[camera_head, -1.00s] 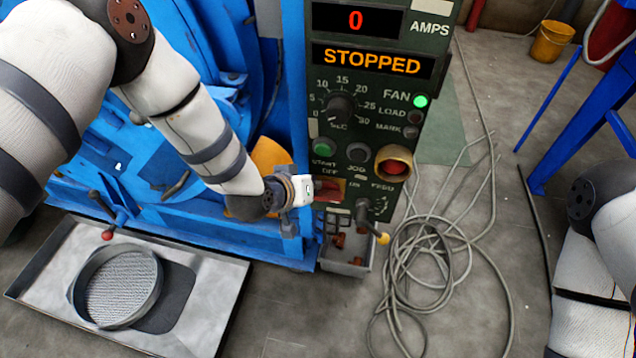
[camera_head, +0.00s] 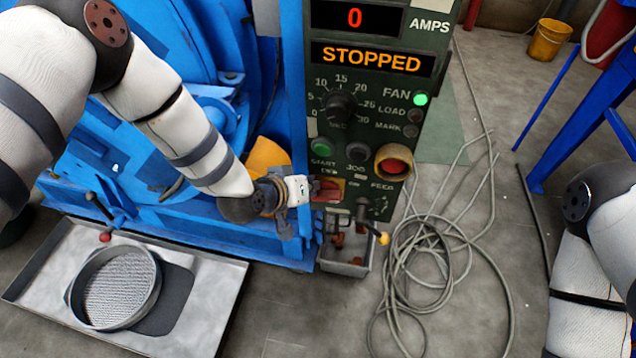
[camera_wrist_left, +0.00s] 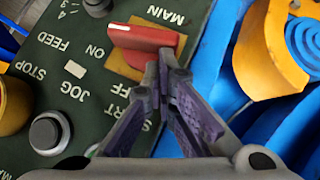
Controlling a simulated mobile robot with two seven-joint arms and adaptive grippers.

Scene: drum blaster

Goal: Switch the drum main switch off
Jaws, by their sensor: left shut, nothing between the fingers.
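The main switch is a red handle on a yellow plate, low on the dark green control panel, in the head view (camera_head: 329,190) and the left wrist view (camera_wrist_left: 140,38). Labels MAIN, ON and OFF surround it in the wrist view. My left gripper (camera_wrist_left: 165,62) is shut and empty. Its fingertips are at the handle's right end in the wrist view; I cannot tell whether they touch. In the head view the left gripper (camera_head: 312,190) reaches the switch from the left. My right arm shows at the right edge, its gripper out of view.
The display (camera_head: 372,60) reads STOPPED and the green FAN lamp (camera_head: 420,99) is lit. START (camera_head: 322,146), JOG and red stop buttons (camera_head: 393,166) sit above the switch. A yellow-tipped lever (camera_head: 382,238) projects below. Cables (camera_head: 420,262) lie on the floor.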

